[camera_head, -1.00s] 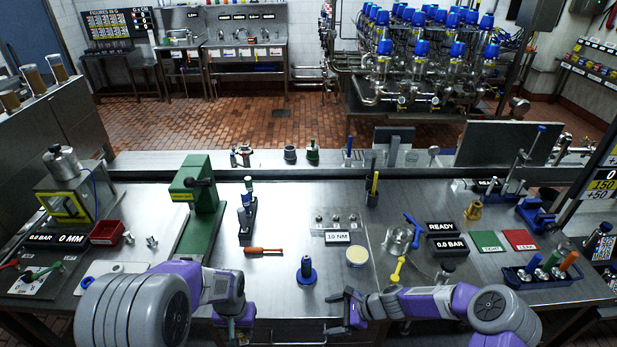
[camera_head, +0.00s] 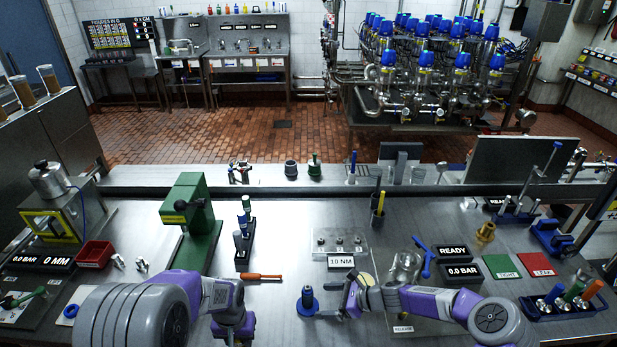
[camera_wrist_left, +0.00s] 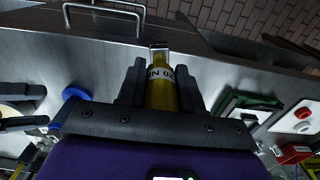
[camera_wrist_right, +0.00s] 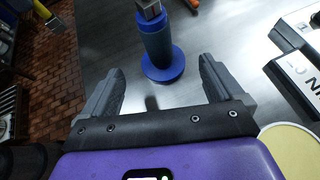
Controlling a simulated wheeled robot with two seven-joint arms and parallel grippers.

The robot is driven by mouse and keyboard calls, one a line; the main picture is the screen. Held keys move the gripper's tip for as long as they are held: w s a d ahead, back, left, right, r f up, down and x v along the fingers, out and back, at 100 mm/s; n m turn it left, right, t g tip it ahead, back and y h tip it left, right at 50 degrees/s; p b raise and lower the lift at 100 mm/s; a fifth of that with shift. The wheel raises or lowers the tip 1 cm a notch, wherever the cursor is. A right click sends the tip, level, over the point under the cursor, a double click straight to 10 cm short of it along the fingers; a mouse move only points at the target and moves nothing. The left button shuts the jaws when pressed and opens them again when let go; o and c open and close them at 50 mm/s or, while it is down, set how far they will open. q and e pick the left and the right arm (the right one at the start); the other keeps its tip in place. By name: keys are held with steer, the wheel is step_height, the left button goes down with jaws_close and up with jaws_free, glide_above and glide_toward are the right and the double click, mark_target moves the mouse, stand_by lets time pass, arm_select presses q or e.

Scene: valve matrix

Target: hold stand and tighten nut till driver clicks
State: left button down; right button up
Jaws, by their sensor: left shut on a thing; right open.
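The blue stand (camera_head: 308,303) is upright on the bench near its front edge. In the right wrist view the stand (camera_wrist_right: 160,50) has a round base and a metal nut-like piece (camera_wrist_right: 149,10) on top. My right gripper (camera_head: 330,299) is open and empty just right of the stand, with its fingers (camera_wrist_right: 158,90) pointing toward it, apart from it. My left gripper (camera_wrist_left: 160,72) is shut on a yellow driver (camera_wrist_left: 172,97) marked 20 N, its metal tip showing. In the head view my left gripper (camera_head: 232,328) is low, left of the stand, and the driver is hidden there.
An orange-handled screwdriver (camera_head: 262,277) lies behind the stand. A clear nut rack (camera_head: 341,240) with a 10 NM sign (camera_head: 341,262) stands behind my right gripper. A green press (camera_head: 190,215) is at left.

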mark_target(311, 301)
arm_select(q)
steer(key=shift+w+a+f+b, duration=0.15)
steer(key=shift+w+f+b, duration=0.1)
steer(key=shift+f+b, duration=0.45)
steer(key=shift+w+a+f+b, duration=0.1)
steer(key=shift+w+f+b, duration=0.1)
steer(key=shift+f+b, duration=0.45)
arm_select(e)
steer(key=shift+x, duration=3.15)
steer(key=shift+r, duration=0.1)
steer(key=c, duration=1.3)
arm_select(q)
steer(key=w+d+r, duration=1.5)
steer(key=d+r, duration=0.1)
steer(key=d, duration=0.1)
steer(key=shift+w+d+r, duration=0.2)
steer(key=shift+d+r, duration=0.05)
steer(key=shift+r, duration=0.15)
